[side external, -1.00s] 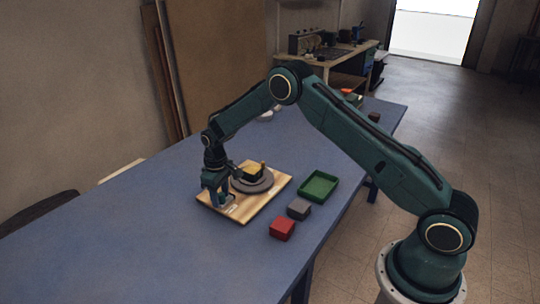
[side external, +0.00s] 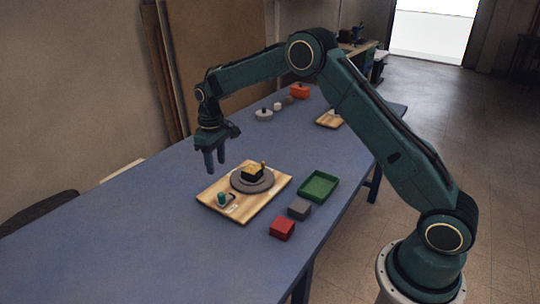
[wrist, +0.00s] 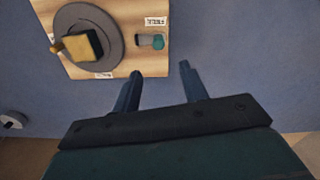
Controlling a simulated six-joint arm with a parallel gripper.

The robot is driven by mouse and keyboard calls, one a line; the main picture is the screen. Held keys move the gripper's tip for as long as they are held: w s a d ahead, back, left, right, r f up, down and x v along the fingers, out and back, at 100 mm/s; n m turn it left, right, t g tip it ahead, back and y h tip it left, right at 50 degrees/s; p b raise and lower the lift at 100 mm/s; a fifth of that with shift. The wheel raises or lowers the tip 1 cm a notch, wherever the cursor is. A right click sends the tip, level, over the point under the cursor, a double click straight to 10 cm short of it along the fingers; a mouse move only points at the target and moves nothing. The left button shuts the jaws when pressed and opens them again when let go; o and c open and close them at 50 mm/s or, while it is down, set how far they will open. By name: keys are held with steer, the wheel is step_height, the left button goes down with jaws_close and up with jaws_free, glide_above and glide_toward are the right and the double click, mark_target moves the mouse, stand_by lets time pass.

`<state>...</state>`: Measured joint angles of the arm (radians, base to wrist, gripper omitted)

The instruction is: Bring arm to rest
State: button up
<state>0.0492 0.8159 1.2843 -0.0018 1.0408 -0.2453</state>
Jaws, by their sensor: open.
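My gripper (side external: 214,160) is open and empty, raised above the blue table (side external: 130,225) to the upper left of a wooden board. In the wrist view my gripper (wrist: 161,80) points its two fingers past the board's edge. The wooden board (side external: 246,210) carries a grey disc (side external: 240,185) with a yellow-topped dark block (side external: 255,172) on it. Near its left corner is a small slot with a teal knob (side external: 221,197). The knob also shows in the wrist view (wrist: 158,42), at one end of the slot, apart from my fingers.
A green tray (side external: 319,187), a grey block (side external: 299,208) and a red block (side external: 282,229) sit right of the board. Farther back are an orange pot (side external: 299,91), a white lidded dish (side external: 264,114) and a small wooden board (side external: 329,120). The table's left side is clear.

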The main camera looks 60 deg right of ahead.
steer(key=shift+r, duration=0.45)
steer(key=shift+r, duration=0.1)
steer(key=s+a+r+m+t, duration=0.1)
steer(key=s+a+r+t, duration=0.15)
steer(key=s+r, duration=1.5)
steer(key=s+m+t, duration=0.1)
steer(key=s+t, duration=0.2)
steer(key=s, duration=1.8)
steer(key=shift+s+a, duration=0.15)
steer(key=shift+s, duration=0.25)
